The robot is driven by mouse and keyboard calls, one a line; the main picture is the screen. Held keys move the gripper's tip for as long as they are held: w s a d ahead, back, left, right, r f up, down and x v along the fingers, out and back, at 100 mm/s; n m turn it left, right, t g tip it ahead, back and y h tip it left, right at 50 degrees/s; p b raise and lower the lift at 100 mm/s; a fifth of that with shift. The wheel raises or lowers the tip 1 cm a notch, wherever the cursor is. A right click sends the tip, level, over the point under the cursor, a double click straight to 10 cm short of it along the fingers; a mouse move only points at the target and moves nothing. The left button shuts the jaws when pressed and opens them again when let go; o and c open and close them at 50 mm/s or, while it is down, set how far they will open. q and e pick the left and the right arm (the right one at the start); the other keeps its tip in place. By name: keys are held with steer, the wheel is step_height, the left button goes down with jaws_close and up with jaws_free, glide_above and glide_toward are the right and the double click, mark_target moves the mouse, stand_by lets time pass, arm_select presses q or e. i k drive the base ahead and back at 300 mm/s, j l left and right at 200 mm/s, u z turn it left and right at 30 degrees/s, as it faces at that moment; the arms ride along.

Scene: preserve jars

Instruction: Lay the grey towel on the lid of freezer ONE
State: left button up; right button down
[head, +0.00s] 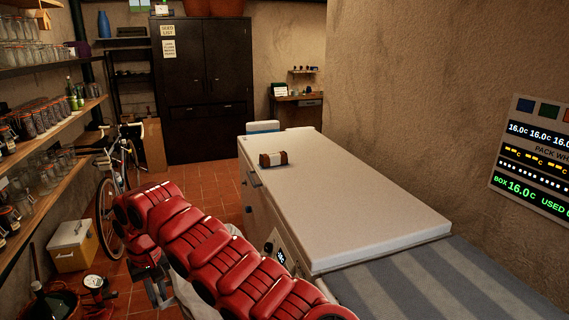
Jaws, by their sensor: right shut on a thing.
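My right gripper (157,287) is low at the left of my red arm, beside the freezer's front and below its lid. It is shut on a pale grey, cloth-like thing, which looks like the grey towel (188,296). The towel hangs beside the fingers, and my arm hides much of it. A white chest freezer with a closed lid (350,205) stands in the middle. A small brown and white object (273,159) lies near the lid's far left end. I cannot read a freezer number. My left gripper is out of view.
A grey striped surface (430,290) adjoins the lid's near end. A wall panel with lit readouts (535,155) hangs at right. Jar shelves (45,140), a bicycle (115,180) and a cool box (73,245) line the left. Most of the lid is clear.

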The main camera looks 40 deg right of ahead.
mark_target(326, 193)
steer(key=i+z, duration=0.25)
steer(key=i, duration=0.35)
steer(key=i+z, duration=0.25)
steer(key=i, duration=0.35)
steer(key=i+j+z, duration=0.25)
steer(key=i, duration=0.35)
steer(key=i+z, duration=0.35)
steer(key=i, duration=0.5)
